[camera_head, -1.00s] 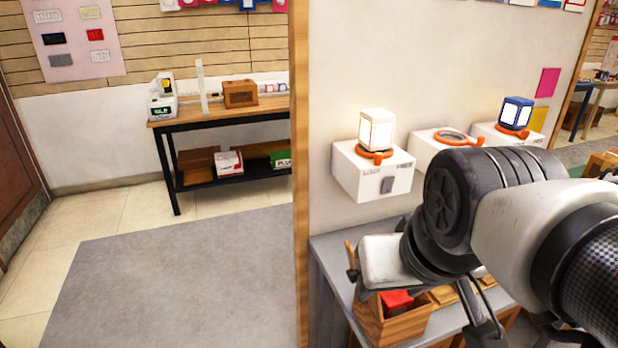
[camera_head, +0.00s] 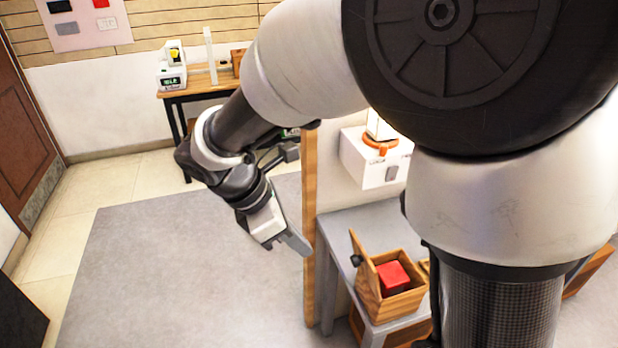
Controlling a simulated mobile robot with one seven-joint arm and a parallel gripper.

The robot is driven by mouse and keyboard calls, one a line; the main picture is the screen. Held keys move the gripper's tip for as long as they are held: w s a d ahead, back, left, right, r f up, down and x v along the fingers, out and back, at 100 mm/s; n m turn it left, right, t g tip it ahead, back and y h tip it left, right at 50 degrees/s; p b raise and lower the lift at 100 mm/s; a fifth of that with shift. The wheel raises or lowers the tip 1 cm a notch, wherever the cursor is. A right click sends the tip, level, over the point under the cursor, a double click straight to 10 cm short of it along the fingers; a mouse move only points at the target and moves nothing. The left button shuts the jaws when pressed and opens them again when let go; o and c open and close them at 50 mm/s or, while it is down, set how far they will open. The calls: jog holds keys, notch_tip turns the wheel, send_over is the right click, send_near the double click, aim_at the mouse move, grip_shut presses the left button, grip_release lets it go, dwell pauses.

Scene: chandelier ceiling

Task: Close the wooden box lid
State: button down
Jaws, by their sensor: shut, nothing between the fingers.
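The wooden box (camera_head: 407,304) stands on the grey table (camera_head: 350,222) in the lower middle right of the head view. Its lid (camera_head: 364,272) stands open, raised roughly upright along the box's left side. A red block (camera_head: 393,276) shows inside the box. My gripper (camera_head: 297,244) is to the left of the box and lid, apart from both, over the floor beside the wooden post. Its fingers are shut and empty, pointing down and to the right. My arm covers part of the area right of the box.
A wooden post (camera_head: 309,200) stands between my gripper and the table. A white wall unit (camera_head: 372,160) with an orange ring is above the table. A workbench (camera_head: 190,95) is at the back left. The grey mat (camera_head: 180,270) is clear.

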jog(key=w+d+f, duration=0.2)
jog(key=d+f, duration=0.5)
jog(key=d, duration=0.1)
jog(key=shift+f+b, duration=0.15)
jog(key=shift+b, duration=0.25)
jog(key=shift+w+r+p, duration=0.1)
jog(key=shift+r+p, duration=0.1)
jog(key=shift+p, duration=0.1)
